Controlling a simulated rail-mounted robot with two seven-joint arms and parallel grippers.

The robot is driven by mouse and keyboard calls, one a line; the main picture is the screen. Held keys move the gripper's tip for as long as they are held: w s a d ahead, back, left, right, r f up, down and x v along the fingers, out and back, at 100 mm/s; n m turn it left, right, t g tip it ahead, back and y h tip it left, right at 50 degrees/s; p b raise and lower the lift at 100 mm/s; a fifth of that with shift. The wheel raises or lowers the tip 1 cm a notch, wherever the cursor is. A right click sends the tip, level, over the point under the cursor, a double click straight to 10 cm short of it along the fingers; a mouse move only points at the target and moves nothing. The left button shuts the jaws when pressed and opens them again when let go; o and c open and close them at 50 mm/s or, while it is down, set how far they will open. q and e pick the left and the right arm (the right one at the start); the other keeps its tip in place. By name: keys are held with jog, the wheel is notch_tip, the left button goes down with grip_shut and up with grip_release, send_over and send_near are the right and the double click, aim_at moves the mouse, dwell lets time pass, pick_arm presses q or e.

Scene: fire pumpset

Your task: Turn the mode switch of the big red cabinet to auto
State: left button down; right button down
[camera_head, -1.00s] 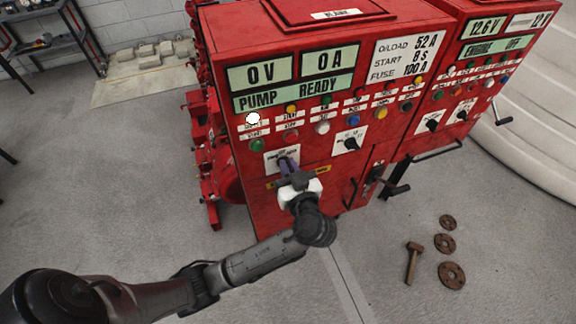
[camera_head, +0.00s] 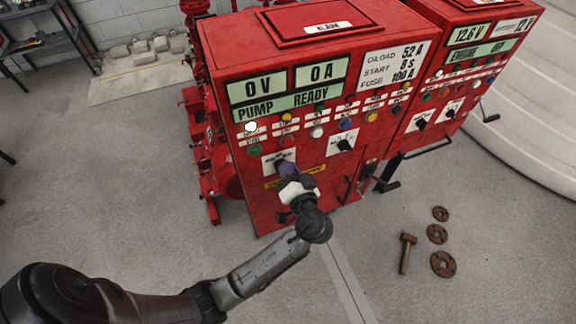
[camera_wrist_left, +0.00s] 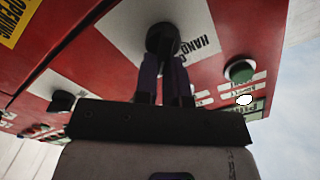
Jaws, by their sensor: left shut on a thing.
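The big red cabinet (camera_head: 300,110) stands in the middle of the head view, with displays reading 0 V, 0 A and PUMP READY. Its mode switch is a black knob on a white plate (camera_head: 279,158) at the lower left of the front. My left gripper (camera_head: 288,171) is at this knob and mostly covers it. In the left wrist view the two purple-grey fingers (camera_wrist_left: 164,80) are shut on the black knob (camera_wrist_left: 163,40). Part of the word HAND shows beside it; the pointer's direction is hidden. My right gripper is not in view.
A second black switch (camera_head: 344,145) sits to the right on the same panel, below rows of coloured lamps. A smaller red cabinet (camera_head: 470,60) adjoins at right. A hammer (camera_head: 406,252) and rusty flanges (camera_head: 441,263) lie on the otherwise open floor.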

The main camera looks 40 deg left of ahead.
pick_arm(q)
jog(key=shift+m, duration=0.3)
dwell(0.4)
jog(key=c, duration=1.2)
grip_release()
jog(key=b+v, duration=0.1)
jog(key=v, duration=1.1)
jog(key=shift+f, duration=0.1)
